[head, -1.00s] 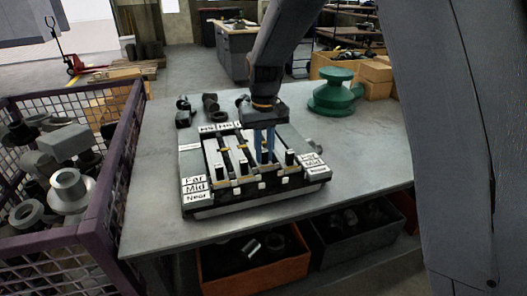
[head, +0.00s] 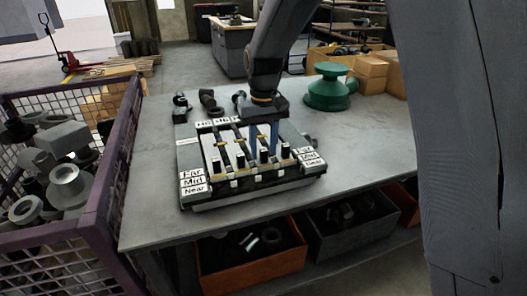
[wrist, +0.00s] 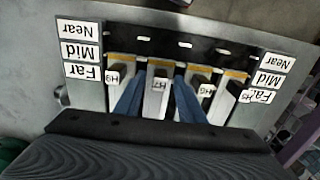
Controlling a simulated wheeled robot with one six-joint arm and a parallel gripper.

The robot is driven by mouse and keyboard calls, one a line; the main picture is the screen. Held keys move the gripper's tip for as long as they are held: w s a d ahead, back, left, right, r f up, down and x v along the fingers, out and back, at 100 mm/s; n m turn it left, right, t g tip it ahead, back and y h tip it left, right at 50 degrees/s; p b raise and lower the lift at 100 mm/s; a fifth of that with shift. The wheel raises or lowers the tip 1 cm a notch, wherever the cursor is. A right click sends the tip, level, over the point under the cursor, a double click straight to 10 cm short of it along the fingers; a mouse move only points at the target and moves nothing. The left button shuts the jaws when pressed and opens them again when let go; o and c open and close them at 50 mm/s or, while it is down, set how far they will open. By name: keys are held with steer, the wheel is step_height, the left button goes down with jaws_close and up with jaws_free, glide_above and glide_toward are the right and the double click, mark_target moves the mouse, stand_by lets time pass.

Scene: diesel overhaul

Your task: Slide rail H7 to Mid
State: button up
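A grey slide fixture (head: 190,150) lies on the metal table, with several parallel rails and black upright handles. Rail H7 (wrist: 158,85) shows by its white tag in the wrist view, between H9 and H6. Its black handle (wrist: 160,69) stands beyond the tag. My gripper (head: 264,152) points down over the fixture with two blue fingers spread apart. In the wrist view my gripper (wrist: 158,92) has one finger on each side of H7, with gaps visible. I cannot tell how low the fingertips are. Near, Mid (wrist: 80,53) and Far (wrist: 82,72) cards line both sides.
Rails H9 (wrist: 113,78) and H6 (wrist: 205,89) sit close beside the fingers. Dark fittings (head: 208,98) stand behind the fixture. A green part (head: 328,90) stands at the back right. A purple mesh crate (head: 113,165) borders the table's left.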

step_height(320, 180, up, 7)
steer(key=shift+f+b, duration=0.15)
steer(key=shift+b, duration=0.65)
steer(key=s+d+f+m, duration=0.1)
steer(key=s+d+f, duration=0.2)
steer(key=s+d, duration=0.2)
steer(key=s+d+f+m+t, duration=0.1)
steer(key=s+d+f, duration=0.3)
steer(key=s, duration=0.4)
steer(key=s+d+f+m, duration=0.1)
steer(key=s+d+f, duration=0.2)
steer(key=s+d, duration=0.4)
steer(key=shift+s+f, duration=0.2)
